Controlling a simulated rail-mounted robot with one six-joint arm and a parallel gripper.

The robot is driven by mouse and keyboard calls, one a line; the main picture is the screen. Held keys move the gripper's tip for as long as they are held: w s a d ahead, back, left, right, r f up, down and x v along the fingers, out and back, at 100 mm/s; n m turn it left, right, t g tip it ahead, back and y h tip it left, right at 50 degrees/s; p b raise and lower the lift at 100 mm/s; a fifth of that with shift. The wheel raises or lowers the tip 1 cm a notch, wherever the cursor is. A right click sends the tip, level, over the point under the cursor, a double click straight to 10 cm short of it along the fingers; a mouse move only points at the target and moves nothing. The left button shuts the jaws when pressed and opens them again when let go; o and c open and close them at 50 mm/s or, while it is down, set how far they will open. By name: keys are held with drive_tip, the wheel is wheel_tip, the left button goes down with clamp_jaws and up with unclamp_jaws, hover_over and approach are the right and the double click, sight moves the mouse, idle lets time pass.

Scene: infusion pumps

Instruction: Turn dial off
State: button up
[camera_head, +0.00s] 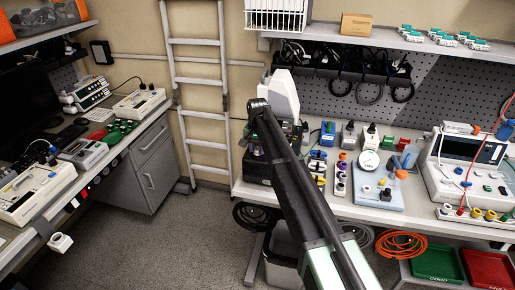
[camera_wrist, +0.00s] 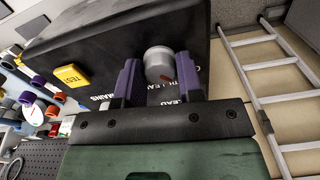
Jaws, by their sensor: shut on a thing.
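The dial (camera_wrist: 158,60) is a round light-grey knob with a red pointer mark, on the black face of a box (camera_wrist: 125,38) with white lettering. My gripper (camera_wrist: 156,78) has its two purple fingers on either side of the dial, shut on it. In the head view, my dark arm reaches to the left end of the right-hand bench, where the black box (camera_head: 256,168) stands. There the arm hides the dial and most of my gripper.
A yellow TEST block (camera_wrist: 71,75) sits beside the dial on the box face. A ladder (camera_head: 200,95) leans on the wall left of the bench. On the bench are a round gauge (camera_head: 369,161) and a white instrument (camera_head: 448,180). Open floor lies between the benches.

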sight(258, 149)
drive_tip(key=n, duration=0.5)
drive_tip(key=shift+n, duration=0.3)
idle(0.4)
drive_tip(key=o, duration=0.9)
wheel_tip(258, 149, up, 11)
drive_tip(key=p, duration=1)
drive_tip(key=shift+f+p, duration=0.1)
drive_tip(key=shift+p, duration=0.3)
